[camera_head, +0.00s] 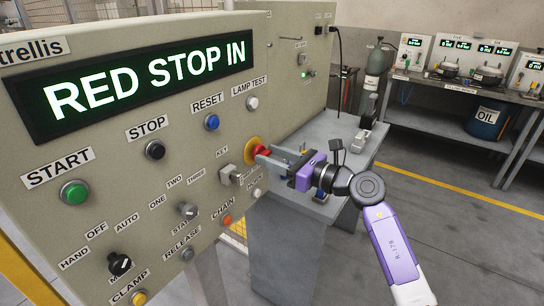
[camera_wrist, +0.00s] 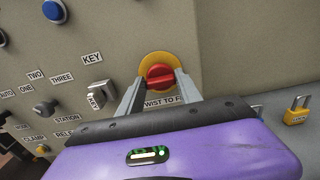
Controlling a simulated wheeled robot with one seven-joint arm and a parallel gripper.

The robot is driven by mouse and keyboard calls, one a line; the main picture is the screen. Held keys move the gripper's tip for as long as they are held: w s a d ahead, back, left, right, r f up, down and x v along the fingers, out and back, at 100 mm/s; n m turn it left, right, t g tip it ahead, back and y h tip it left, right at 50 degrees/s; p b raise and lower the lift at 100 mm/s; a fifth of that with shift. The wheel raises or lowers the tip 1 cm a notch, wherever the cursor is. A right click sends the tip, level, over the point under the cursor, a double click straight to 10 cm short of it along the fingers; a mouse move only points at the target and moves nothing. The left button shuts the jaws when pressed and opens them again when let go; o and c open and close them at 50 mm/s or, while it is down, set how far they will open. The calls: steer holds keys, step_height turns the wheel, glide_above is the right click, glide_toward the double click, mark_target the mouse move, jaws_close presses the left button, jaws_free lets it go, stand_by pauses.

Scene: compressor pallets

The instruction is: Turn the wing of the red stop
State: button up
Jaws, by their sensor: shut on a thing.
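The red stop (camera_head: 262,149) is a red knob with a raised wing on a yellow round plate, at the right edge of the control panel. It also shows in the wrist view (camera_wrist: 160,75), with its wing lying roughly level. My gripper (camera_head: 268,153) reaches it from the right. In the wrist view the two grey fingers (camera_wrist: 158,82) are on either side of the red wing, shut on it. The display (camera_head: 150,75) above reads "RED STOP IN". A label under the stop, partly hidden by my gripper, begins "TWIST TO F".
Nearby on the panel are a key switch (camera_head: 228,175), a blue reset button (camera_head: 212,122) and a white lamp test button (camera_head: 252,103). A grey bench (camera_head: 350,133) stands behind my arm. Open floor lies to the right.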

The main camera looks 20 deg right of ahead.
steer(key=shift+r+p, duration=0.1)
steer(key=shift+p, duration=0.3)
steer(key=m+p, duration=0.2)
steer(key=p, duration=0.1)
steer(key=shift+r+m, duration=0.15)
steer(key=shift+m, duration=0.25)
steer(key=m+p, duration=0.2)
steer(key=p, duration=0.1)
steer(key=m+p, duration=0.1)
steer(key=m, duration=0.1)
steer(key=shift+d+f+p, duration=0.15)
steer(key=shift+f+p, duration=0.1)
steer(key=shift+p, duration=0.15)
steer(key=shift+w, duration=0.1)
steer(key=o, duration=1.4)
steer(key=shift+b+v, duration=0.5)
steer(key=shift+v, duration=3.4)
